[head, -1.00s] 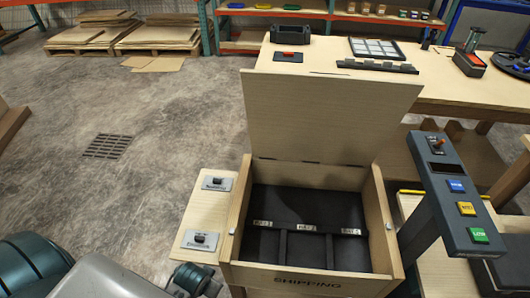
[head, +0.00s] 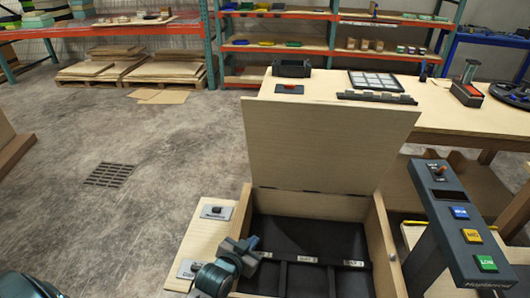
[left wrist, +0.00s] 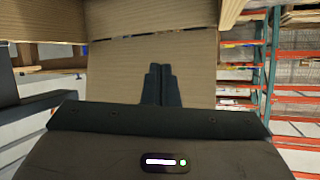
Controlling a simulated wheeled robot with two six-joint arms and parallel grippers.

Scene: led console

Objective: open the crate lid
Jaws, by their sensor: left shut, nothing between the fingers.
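The wooden crate (head: 386,262) stands at the bottom of the head view, its dark inside split into labelled compartments. Its lid (head: 330,140) stands up at the back edge, leaning away, so the crate is open. The lid's plain inner face also seems to fill the middle of the left wrist view (left wrist: 195,75). My left gripper (head: 250,247) is over the crate's left wall, near the left compartment, apart from the lid. Its fingers (left wrist: 162,80) are shut together and empty. My right gripper is out of view.
A side board (head: 205,235) with two switch plates adjoins the crate's left side. A console (head: 465,225) with coloured buttons stands to the right. A workbench (head: 440,115) with tools is behind the lid. The floor at left is clear around a drain grate (head: 109,174).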

